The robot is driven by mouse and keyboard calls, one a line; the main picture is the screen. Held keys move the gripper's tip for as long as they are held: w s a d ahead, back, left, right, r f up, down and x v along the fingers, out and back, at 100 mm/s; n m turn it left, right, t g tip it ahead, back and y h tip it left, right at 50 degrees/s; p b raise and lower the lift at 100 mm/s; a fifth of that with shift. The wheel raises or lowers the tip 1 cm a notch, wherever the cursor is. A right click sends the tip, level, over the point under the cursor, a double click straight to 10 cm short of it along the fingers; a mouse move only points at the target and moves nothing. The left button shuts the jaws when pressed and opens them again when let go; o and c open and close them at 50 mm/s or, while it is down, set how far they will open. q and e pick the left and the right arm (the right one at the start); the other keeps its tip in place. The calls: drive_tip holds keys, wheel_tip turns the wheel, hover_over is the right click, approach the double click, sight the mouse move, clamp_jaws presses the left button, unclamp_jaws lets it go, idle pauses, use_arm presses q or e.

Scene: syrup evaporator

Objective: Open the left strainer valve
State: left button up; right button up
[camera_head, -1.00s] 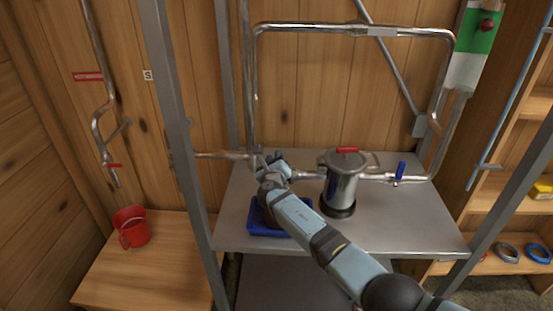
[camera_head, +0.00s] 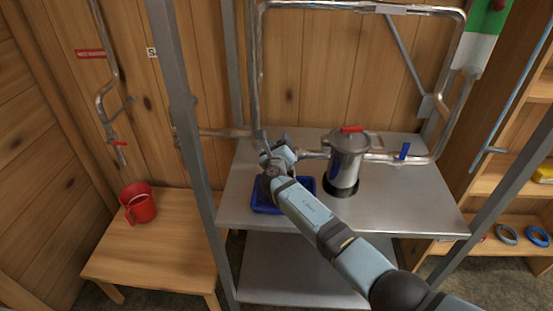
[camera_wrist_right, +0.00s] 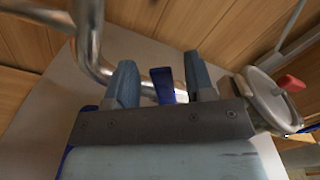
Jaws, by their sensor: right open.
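The left strainer valve's blue handle (camera_wrist_right: 162,86) stands upright in the right wrist view, between the two fingers of my right gripper (camera_wrist_right: 163,80). Gaps show on both sides of it. The fingers are open, and I cannot tell how deep the handle sits between them. In the head view my right gripper (camera_head: 279,157) is at the pipe left of the steel strainer pot (camera_head: 347,163) and mostly hides this valve. The pot has a red-handled lid (camera_head: 352,129). A second blue valve handle (camera_head: 404,151) stands upright on the pot's right. My left gripper is not in view.
A blue tray (camera_head: 262,198) lies on the steel shelf (camera_head: 420,205) under my right forearm. Steel pipes (camera_head: 262,70) run up behind. Frame posts (camera_head: 190,150) stand left and right. A red bucket (camera_head: 139,206) is on a wooden bench at left.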

drive_tip(key=s, duration=1.1)
drive_tip(key=shift+p, duration=0.35)
